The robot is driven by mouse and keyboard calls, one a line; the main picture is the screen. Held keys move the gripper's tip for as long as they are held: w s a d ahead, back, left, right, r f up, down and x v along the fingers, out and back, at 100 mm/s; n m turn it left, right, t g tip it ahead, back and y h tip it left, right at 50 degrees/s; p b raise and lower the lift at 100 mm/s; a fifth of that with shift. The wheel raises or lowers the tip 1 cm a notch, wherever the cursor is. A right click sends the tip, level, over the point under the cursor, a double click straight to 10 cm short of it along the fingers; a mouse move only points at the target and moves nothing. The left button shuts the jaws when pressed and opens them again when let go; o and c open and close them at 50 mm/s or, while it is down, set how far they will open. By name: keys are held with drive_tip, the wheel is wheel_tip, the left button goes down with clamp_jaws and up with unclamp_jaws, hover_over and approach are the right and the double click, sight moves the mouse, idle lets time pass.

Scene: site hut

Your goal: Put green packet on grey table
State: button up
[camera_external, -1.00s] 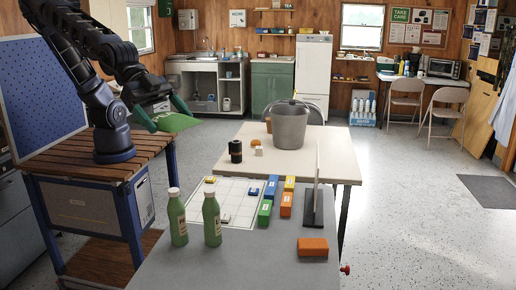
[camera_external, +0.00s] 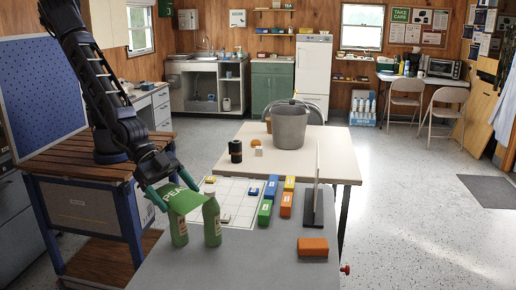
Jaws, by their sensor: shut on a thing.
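The green packet (camera_external: 183,200), with white lettering, is held by my gripper (camera_external: 168,187) at the left of the grey table (camera_external: 240,265). My gripper is shut on the packet's back edge. In the picture the packet overlaps the tops of two green bottles (camera_external: 212,222) (camera_external: 180,230). I cannot tell whether it touches them or hangs above or behind them. The cap and upper part of the left bottle are hidden by the packet.
On the grey table, a white grid sheet (camera_external: 236,190), green (camera_external: 265,212), blue, yellow and orange blocks, an upright panel (camera_external: 315,190) and an orange block (camera_external: 312,246) stand right of the bottles. A cream table with a bucket (camera_external: 290,127) is behind. The front middle is clear.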

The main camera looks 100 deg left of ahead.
wheel_tip(320, 180, down, 25)
drive_tip(key=shift+f, duration=0.15)
idle(0.6)
drive_tip(key=shift+f, duration=0.1)
drive_tip(key=o, duration=0.9)
drive_tip(key=shift+o, duration=0.2)
drive_tip(key=v, duration=1.2)
drive_tip(key=shift+s, duration=0.1)
